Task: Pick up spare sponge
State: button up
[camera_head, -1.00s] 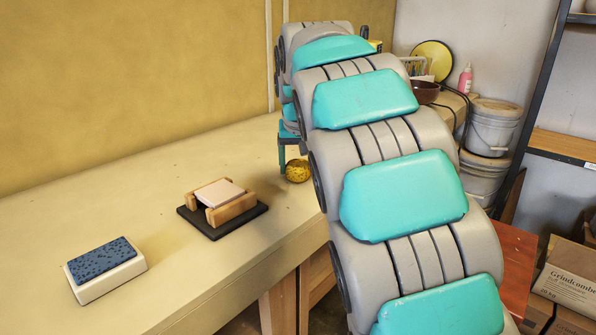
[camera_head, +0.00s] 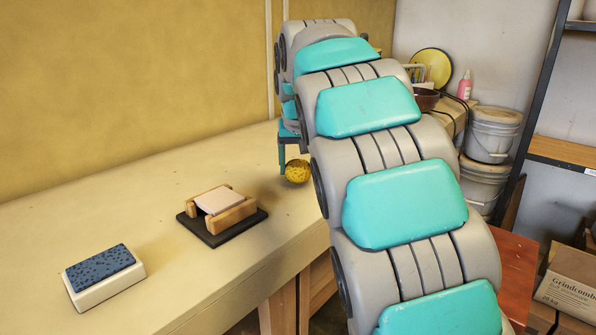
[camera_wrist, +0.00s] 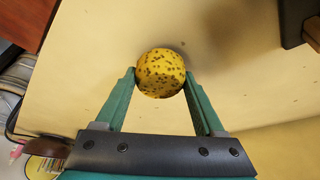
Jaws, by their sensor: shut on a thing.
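The spare sponge (camera_wrist: 161,72) is a round yellow sponge with dark specks. In the wrist view it sits between the tips of my gripper (camera_wrist: 160,82), with a green finger touching it on each side. In the head view the sponge (camera_head: 297,171) shows at the end of my arm, near the table's front edge. One finger of my gripper (camera_head: 283,155) shows beside it there; the rest is hidden by my arm. I cannot tell for sure whether the sponge is clear of the table top.
A wooden holder with a pale block (camera_head: 222,209) stands on a black base left of the sponge. A blue speckled sponge on a white block (camera_head: 102,274) lies further left. The table (camera_head: 130,190) between them is bare. Buckets (camera_head: 490,135) stand at the right.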

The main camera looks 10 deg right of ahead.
jog(key=shift+r, duration=1)
jog(key=s+a, duration=0.2)
jog(key=s, duration=0.3)
jog(key=s+a+r+b, duration=0.1)
jog(key=s+a, duration=0.1)
jog(key=s, duration=0.2)
jog(key=s+a+b, duration=0.1)
jog(key=s+a, duration=0.1)
jog(key=s, duration=0.3)
jog(key=shift+s+a+r, duration=0.2)
jog(key=shift+s+a, duration=0.05)
jog(key=shift+s, duration=0.1)
